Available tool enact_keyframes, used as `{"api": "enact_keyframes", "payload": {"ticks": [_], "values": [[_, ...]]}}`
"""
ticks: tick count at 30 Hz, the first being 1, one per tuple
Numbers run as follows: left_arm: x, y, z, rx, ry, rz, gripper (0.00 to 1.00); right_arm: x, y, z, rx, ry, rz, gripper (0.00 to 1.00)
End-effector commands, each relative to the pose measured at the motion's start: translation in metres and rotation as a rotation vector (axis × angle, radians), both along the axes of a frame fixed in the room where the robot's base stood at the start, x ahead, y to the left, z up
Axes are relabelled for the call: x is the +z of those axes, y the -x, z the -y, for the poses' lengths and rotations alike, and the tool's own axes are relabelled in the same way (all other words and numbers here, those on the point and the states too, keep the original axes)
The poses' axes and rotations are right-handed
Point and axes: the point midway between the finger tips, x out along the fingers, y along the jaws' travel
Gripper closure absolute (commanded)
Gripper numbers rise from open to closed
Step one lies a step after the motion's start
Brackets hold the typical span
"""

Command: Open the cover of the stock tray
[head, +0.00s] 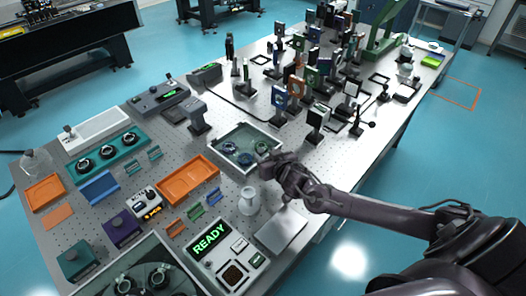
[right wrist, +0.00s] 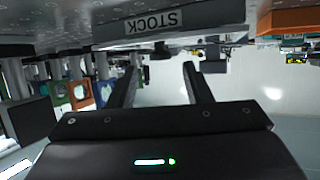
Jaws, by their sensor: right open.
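The stock tray is the grey-green, shallow box (head: 225,162) near the middle of the table in the head view, with ring-shaped parts inside. I cannot tell whether a clear cover lies over it. In the right wrist view, a grey edge with an upside-down STOCK label (right wrist: 153,23) runs across the top. A small dark piece (right wrist: 161,50) shows just below the label, between the finger lines. My right gripper (head: 266,164) is at the tray's right front corner; contact is unclear. Its fingers (right wrist: 161,68) are apart, with nothing held between them. My left gripper is out of view.
A white cup-like piece (head: 249,200) and a grey plate (head: 282,232) stand close to my right arm. An orange tray (head: 187,180) lies left of the stock tray. Several optical mounts (head: 295,88) crowd the table behind. A READY display (head: 208,240) is in front.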

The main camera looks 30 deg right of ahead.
Motion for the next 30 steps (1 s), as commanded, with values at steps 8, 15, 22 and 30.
{"api": "enact_keyframes", "payload": {"ticks": [8,15,22,30], "values": [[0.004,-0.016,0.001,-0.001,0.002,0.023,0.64,-0.009,-0.023,0.001,0.001,0.0,0.001,0.55],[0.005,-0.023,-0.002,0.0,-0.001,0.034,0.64,-0.01,-0.025,0.001,0.001,0.001,0.0,0.55],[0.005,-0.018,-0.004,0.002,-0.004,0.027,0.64,-0.01,-0.024,0.001,0.001,0.0,0.0,0.77],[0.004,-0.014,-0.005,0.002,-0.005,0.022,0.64,-0.01,-0.024,0.001,0.001,0.0,0.0,1.0]]}}
